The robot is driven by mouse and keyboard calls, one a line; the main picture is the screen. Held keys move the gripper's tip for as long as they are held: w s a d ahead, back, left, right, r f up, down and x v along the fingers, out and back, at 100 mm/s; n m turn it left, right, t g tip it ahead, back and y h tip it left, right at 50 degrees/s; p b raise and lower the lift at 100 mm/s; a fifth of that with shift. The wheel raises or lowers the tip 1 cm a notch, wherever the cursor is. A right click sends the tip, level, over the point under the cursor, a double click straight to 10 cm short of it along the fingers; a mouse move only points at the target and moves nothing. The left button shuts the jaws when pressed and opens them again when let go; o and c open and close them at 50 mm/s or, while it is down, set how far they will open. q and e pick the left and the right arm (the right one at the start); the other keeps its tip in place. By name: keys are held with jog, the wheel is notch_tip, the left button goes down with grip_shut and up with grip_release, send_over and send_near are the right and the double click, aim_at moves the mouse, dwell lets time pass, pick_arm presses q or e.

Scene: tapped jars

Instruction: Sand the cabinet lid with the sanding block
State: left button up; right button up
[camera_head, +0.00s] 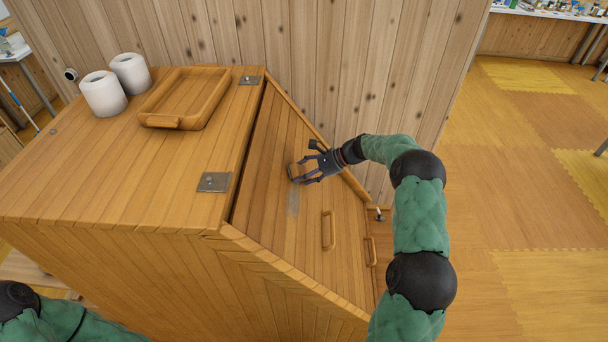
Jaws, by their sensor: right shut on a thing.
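The cabinet lid (277,232) is a sloped, hinged wooden panel on the front of the wooden cabinet, with a wooden handle near its lower edge. A pale greyish patch shows on its upper middle part. My right gripper (303,174) is over the upper part of the lid, shut on the sanding block (293,172), a small brown block. The block appears to be at the lid's surface just above the pale patch; the fingers hide part of it. My left gripper is out of view; only my left arm shows at the bottom left.
On the cabinet's flat top (110,180) stand two white rolls (103,93) and a wooden tray (185,97). Metal hinges (214,182) sit along the lid's upper edge. A plank wall (330,60) rises behind the cabinet. Open floor (520,220) lies to the right.

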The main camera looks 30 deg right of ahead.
aim_at(292, 227)
jog(key=shift+s+a+p, duration=0.1)
jog(key=shift+s+a, duration=0.35)
jog(key=shift+s, duration=0.25)
jog(key=shift+s+a+p, duration=0.15)
jog(key=shift+s+a, duration=0.25)
jog(key=shift+s, duration=0.25)
jog(key=shift+s+a+p, duration=0.1)
jog(key=shift+s+a, duration=0.35)
jog(key=shift+s, duration=0.25)
jog(key=shift+s+a, duration=0.55)
jog(key=shift+s, duration=0.35)
jog(key=shift+s+a, duration=0.5)
jog(key=shift+s, duration=0.35)
jog(key=shift+s+a, duration=0.25)
jog(key=shift+s, duration=0.1)
jog(key=shift+s, duration=0.1)
jog(key=shift+s+a+p, duration=0.2)
jog(key=shift+s+a, duration=0.45)
jog(key=shift+s, duration=0.35)
jog(key=shift+s+a+p, duration=0.15)
jog(key=shift+s+a, duration=0.45)
jog(key=shift+s, duration=0.35)
jog(key=shift+s+a, duration=0.45)
jog(key=shift+s, duration=0.25)
jog(key=shift+s+a, duration=0.4)
jog(key=shift+s, duration=0.3)
jog(key=shift+s+a, duration=0.45)
jog(key=shift+s, duration=0.25)
